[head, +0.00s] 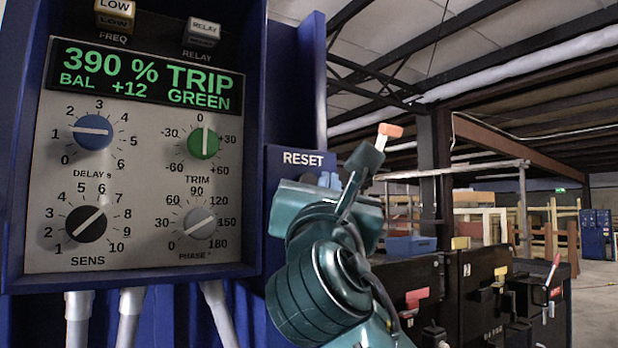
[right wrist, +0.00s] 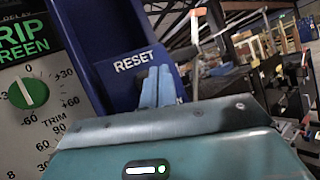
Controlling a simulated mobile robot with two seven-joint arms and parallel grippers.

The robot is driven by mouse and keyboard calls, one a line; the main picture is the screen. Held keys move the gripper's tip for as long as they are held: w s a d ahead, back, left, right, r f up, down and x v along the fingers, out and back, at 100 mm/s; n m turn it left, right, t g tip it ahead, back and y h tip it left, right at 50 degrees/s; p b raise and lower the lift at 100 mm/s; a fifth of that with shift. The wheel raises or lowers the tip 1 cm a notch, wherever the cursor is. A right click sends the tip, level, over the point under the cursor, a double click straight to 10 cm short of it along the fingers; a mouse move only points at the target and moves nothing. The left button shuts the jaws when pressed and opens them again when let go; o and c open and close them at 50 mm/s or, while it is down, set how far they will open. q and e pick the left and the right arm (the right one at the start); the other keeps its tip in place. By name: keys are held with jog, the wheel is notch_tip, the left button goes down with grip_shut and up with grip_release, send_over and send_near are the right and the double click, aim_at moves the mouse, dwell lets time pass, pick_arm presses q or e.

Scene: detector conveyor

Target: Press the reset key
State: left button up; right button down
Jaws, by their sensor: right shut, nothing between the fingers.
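The blue reset box (head: 285,180) with the white RESET label stands right of the detector panel. It also shows in the right wrist view (right wrist: 112,40). My right gripper (head: 326,181) is in front of this box, just below the label. In the right wrist view its two blue fingers (right wrist: 158,84) are closed together with nothing between them, pointing at the box below the label. My left gripper is not in view.
The detector panel (head: 130,180) carries several knobs and a green display (head: 145,75) reading 390 % TRIP, BAL +12 GREEN. FREQ (head: 114,15) and RELAY (head: 203,32) keys sit above it. Dark machinery with levers (head: 460,290) stands at lower right.

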jog(key=shift+w+a, duration=0.55)
jog(key=shift+w, duration=0.15)
dwell(0.7)
dwell(0.9)
jog(key=shift+w, duration=0.1)
jog(key=shift+w+a+p, duration=0.25)
jog(key=shift+p, duration=0.1)
